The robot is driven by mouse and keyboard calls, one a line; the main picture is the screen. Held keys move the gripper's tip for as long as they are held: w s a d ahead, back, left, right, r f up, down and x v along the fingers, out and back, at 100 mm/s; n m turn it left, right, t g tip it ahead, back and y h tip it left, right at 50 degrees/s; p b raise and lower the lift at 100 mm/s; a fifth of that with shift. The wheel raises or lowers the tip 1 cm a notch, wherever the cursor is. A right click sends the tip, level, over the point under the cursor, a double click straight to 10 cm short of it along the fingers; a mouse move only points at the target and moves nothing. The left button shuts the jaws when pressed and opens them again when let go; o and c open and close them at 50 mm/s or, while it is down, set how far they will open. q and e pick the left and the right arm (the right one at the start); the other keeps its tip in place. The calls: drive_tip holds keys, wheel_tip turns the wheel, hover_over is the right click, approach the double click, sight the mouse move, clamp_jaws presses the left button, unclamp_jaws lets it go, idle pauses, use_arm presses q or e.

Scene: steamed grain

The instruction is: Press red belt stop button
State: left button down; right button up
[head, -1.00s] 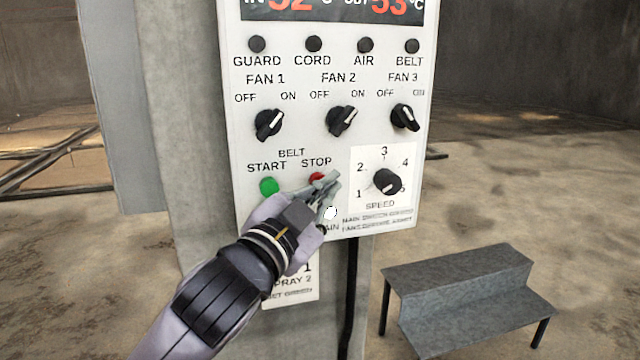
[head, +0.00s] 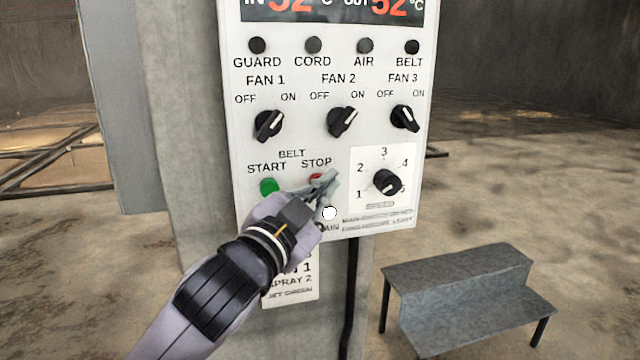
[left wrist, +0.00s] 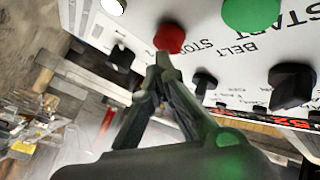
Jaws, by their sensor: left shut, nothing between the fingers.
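The red belt stop button (head: 316,177) is on the white control panel (head: 290,220), under the word STOP, and is partly covered by my gripper in the head view. In the left wrist view the red button (left wrist: 169,38) shows just past my fingertips. My left gripper (head: 332,180) is shut and empty, with its fingertips close to the button. I cannot tell if they touch it. In the left wrist view the closed fingers (left wrist: 163,62) point toward the button. My right gripper is not in view.
The green start button (head: 269,187) is left of the red one. The speed knob (head: 387,182) is to the right, and a round white light (head: 330,213) is below. Fan knobs (head: 342,121) sit above. A grey metal step (head: 460,280) stands on the floor at right.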

use_arm(q)
drive_tip(key=shift+w+a, duration=0.2)
drive_tip(key=shift+w, duration=0.3)
idle(0.6)
idle(0.3)
drive_tip(key=shift+s+d+p, duration=0.35)
drive_tip(key=shift+s+p, duration=0.05)
drive_tip(key=shift+s, duration=0.5)
drive_tip(key=s, duration=0.1)
drive_tip(key=s+d, duration=0.1)
drive_tip(key=s, duration=0.1)
drive_tip(key=s+p, duration=0.1)
drive_tip(key=shift+s+d, duration=0.25)
drive_tip(key=shift+s, duration=0.1)
